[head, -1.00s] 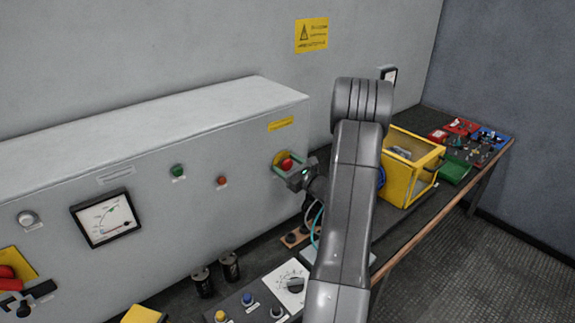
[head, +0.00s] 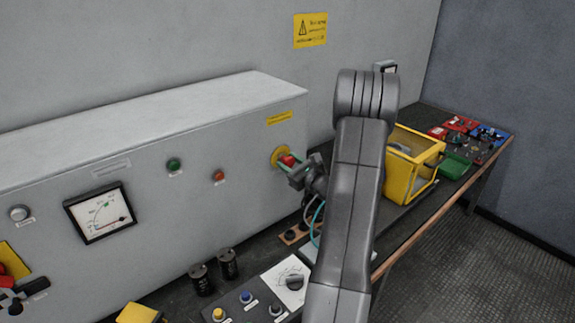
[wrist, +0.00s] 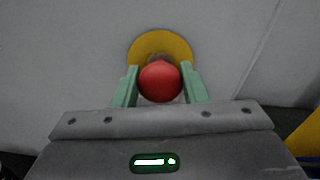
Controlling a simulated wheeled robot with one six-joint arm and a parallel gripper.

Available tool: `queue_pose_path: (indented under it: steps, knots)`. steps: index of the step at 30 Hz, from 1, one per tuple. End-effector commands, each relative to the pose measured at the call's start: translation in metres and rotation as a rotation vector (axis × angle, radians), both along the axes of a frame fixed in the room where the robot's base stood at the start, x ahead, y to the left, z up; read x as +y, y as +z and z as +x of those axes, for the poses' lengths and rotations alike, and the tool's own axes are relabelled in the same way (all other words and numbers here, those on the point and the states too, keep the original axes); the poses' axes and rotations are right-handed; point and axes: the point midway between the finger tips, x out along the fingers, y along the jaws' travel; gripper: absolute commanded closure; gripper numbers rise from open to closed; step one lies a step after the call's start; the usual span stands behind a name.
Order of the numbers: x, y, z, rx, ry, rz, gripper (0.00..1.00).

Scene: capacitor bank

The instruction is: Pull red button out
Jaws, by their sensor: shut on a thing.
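The red button (head: 287,160) is a round mushroom head on a yellow round plate (head: 278,154) at the right end of the grey cabinet front. In the wrist view the red button (wrist: 160,82) sits between the two green fingers, with its stem and the yellow plate (wrist: 160,44) behind it. My gripper (head: 291,163) is shut on the red button; in the wrist view my gripper (wrist: 160,88) has a finger against each side of it. The far side of the button is hidden.
The grey cabinet (head: 150,150) also carries a green button (head: 173,164), a small red button (head: 218,176) and a meter (head: 100,213). A yellow open box (head: 412,180) stands right of my arm. Black capacitors (head: 228,264) and a control panel (head: 260,300) are below.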

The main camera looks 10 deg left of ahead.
Motion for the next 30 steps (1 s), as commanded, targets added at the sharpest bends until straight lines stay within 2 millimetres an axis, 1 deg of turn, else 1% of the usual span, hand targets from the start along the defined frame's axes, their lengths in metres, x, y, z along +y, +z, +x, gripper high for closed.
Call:
queue_pose_path:
  steps: [3, 4, 6, 7, 15, 20, 23, 30]
  knots:
    - [-0.001, -0.002, -0.002, 0.005, 0.001, -0.004, 1.0]
    - [-0.001, -0.002, -0.002, 0.006, 0.001, -0.003, 0.57]
    - [-0.001, -0.002, -0.001, 0.005, 0.001, -0.004, 0.43]
    - [-0.001, -0.002, -0.001, 0.005, 0.001, -0.003, 0.39]
    - [-0.001, -0.002, -0.001, 0.004, 0.0, -0.002, 0.39]
    - [-0.011, -0.003, -0.008, 0.003, -0.001, -0.002, 0.39]
    - [-0.025, -0.004, -0.019, 0.003, -0.004, -0.003, 0.39]
    - [-0.07, -0.004, -0.054, 0.004, -0.004, -0.003, 0.39]
